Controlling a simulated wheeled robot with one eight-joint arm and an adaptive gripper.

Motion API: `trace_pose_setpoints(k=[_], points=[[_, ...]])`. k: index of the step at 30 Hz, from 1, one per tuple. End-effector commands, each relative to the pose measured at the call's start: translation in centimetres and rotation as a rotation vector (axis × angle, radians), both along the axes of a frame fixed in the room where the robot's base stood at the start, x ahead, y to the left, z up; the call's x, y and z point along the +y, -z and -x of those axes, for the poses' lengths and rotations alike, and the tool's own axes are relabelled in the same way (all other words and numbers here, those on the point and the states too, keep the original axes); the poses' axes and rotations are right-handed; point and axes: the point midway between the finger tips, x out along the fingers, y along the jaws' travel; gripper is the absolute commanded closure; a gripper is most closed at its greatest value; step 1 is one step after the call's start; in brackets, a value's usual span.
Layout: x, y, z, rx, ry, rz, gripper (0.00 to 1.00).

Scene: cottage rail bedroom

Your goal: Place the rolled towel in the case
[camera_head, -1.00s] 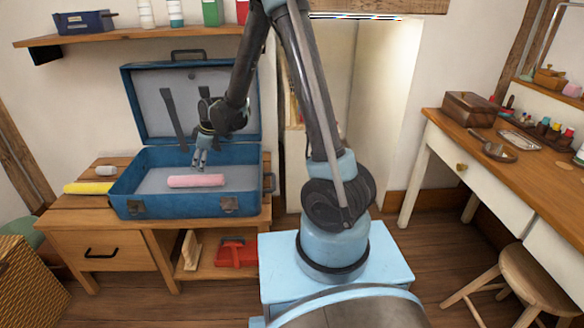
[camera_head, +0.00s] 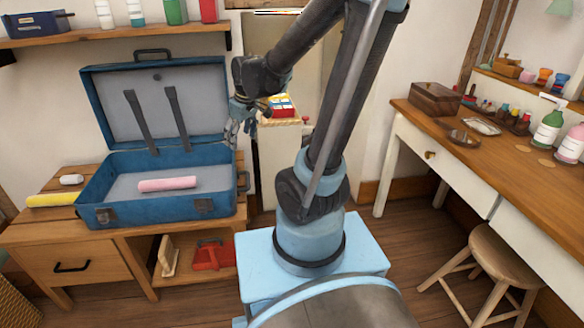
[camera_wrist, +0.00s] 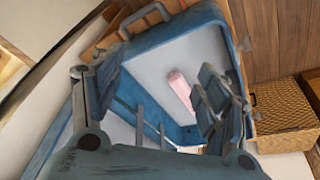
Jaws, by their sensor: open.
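The pink rolled towel (camera_head: 168,184) lies on the floor of the open blue case (camera_head: 150,211). It also shows inside the case in the wrist view (camera_wrist: 180,90). The case stands on a wooden bench with its lid (camera_head: 158,98) raised against the back. My gripper (camera_head: 232,132) is open and empty, above and beside the right rim of the case, apart from the towel. In the wrist view, my two fingers (camera_wrist: 155,100) are spread, with the case beyond them.
A yellow roll (camera_head: 50,200) and a small white roll (camera_head: 71,179) lie on the bench (camera_head: 130,231) left of the case. A shelf (camera_head: 110,35) with bottles hangs above. A desk (camera_head: 480,150) and stool (camera_head: 505,252) stand at the right.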

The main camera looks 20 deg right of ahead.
Motion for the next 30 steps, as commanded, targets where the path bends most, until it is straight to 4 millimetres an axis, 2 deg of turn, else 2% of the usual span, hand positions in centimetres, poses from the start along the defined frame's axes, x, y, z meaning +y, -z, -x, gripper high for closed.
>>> trace_pose_setpoints(k=[1,6,15,24,30], points=[[-1.3,-0.1,1.2,0.009,0.043,0.0,0.32],[-4.8,-0.3,4.6,0.036,0.179,-0.003,0.32],[-9.7,0.6,11.1,0.079,0.424,-0.006,0.32],[-12.8,2.6,16.5,0.115,0.64,-0.01,0.32],[-13.5,3.3,18.0,0.125,0.701,-0.011,0.32]])
